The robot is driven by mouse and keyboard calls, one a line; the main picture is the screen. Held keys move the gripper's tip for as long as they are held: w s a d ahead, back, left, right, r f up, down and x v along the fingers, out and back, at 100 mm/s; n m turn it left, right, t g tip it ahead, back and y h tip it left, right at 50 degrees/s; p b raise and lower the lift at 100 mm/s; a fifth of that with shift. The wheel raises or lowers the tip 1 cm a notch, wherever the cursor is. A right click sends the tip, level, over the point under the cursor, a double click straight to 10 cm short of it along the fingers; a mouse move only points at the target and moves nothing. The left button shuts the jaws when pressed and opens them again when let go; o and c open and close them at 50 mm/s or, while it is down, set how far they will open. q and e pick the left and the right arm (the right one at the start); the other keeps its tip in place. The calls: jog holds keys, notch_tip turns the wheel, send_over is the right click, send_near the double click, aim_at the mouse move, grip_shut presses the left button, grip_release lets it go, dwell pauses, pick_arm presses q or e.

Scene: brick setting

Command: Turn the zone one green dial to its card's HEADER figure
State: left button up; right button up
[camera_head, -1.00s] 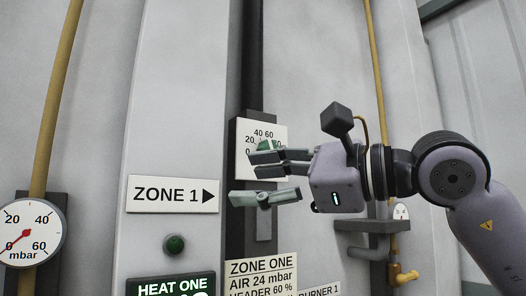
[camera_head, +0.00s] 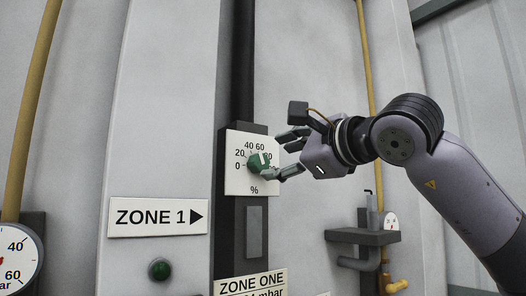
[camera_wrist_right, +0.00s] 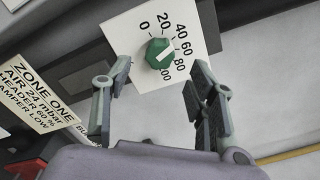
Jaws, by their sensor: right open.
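The green dial (camera_head: 254,163) sits on a white scale plate (camera_head: 232,183) marked 0 to 100 %. In the right wrist view the green dial (camera_wrist_right: 153,50) has a white mark slanting toward the 40–60 side. The zone one card (camera_head: 232,290) is cut off at the bottom of the head view. In the right wrist view the card (camera_wrist_right: 38,102) reads AIR 24 mbar, HEADER 60 %. My right gripper (camera_head: 273,154) is open at the plate's right side. In the wrist view its fingertips (camera_wrist_right: 158,72) lie either side of the dial, apart from it. My left gripper is not in view.
A ZONE 1 arrow sign (camera_head: 157,217) and a green button (camera_head: 160,269) are on the grey panel to the left. A yellow pipe and bracket (camera_head: 362,237) stand to the right, below my right arm. A gauge (camera_head: 15,262) is at the far left.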

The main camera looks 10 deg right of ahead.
aim_at(262, 163)
jog(key=p+x, duration=0.2)
jog(key=x, duration=0.4)
jog(key=c, duration=1.1)
jog(key=shift+c, duration=0.2)
jog(key=shift+f, duration=0.1)
